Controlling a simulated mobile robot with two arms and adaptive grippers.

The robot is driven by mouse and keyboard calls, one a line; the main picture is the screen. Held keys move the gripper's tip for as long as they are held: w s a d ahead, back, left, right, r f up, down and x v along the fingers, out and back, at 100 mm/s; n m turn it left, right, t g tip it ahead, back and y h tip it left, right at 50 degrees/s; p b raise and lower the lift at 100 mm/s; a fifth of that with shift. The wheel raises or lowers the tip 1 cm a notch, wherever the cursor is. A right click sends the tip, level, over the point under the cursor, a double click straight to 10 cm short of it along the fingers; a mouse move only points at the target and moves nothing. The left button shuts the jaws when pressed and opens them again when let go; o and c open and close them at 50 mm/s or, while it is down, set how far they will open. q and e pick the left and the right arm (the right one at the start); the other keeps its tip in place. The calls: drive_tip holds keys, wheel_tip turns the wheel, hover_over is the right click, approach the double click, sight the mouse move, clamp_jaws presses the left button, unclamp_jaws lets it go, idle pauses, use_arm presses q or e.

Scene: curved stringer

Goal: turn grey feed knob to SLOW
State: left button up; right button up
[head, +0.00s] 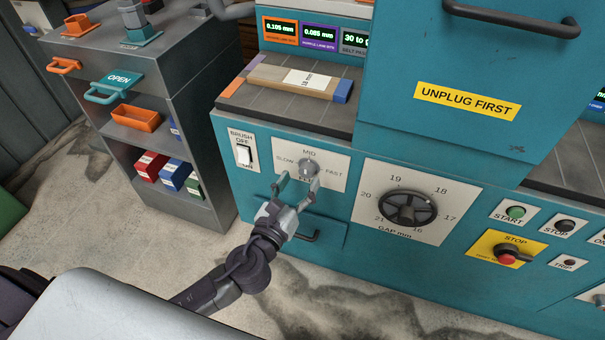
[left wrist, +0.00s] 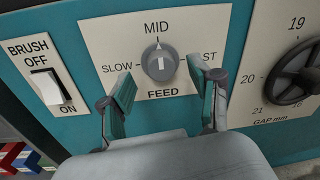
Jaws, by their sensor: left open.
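The grey feed knob (head: 308,169) sits on a white plate with SLOW at left, MID on top and FAST at right. In the left wrist view the knob (left wrist: 160,62) has its pointer up toward MID. My left gripper (head: 297,182) is open in front of the plate, below the knob. In the left wrist view its two fingers (left wrist: 163,84) stand to the left and right of the knob's lower part, with gaps; the right finger covers part of FAST. I cannot tell how far the fingertips are from the plate. My right gripper is not in view.
A white brush switch (head: 243,154) is left of the feed plate. A black gap handwheel (head: 408,208) is to its right. A wooden board (head: 290,80) lies on the machine bed above. A grey cart (head: 185,80) stands at left.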

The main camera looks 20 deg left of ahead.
use_arm(q)
drive_tip(key=shift+w+d, duration=0.15)
drive_tip(key=shift+w, duration=1)
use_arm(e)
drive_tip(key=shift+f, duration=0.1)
use_arm(q)
drive_tip(key=c, duration=1.1)
drive_tip(key=shift+c, duration=0.2)
drive_tip(key=shift+n, duration=0.4)
drive_tip(key=n+b, duration=0.1)
drive_tip(key=n, duration=0.3)
drive_tip(key=n+b, duration=0.2)
drive_tip(key=n, duration=0.2)
drive_tip(key=shift+f+t, duration=0.2)
drive_tip(key=shift+t, duration=0.1)
drive_tip(key=n+b, duration=0.1)
drive_tip(key=n, duration=0.4)
drive_tip(key=shift+y, duration=0.4)
drive_tip(key=shift+f+n, duration=0.1)
drive_tip(key=shift+n, duration=2.4)
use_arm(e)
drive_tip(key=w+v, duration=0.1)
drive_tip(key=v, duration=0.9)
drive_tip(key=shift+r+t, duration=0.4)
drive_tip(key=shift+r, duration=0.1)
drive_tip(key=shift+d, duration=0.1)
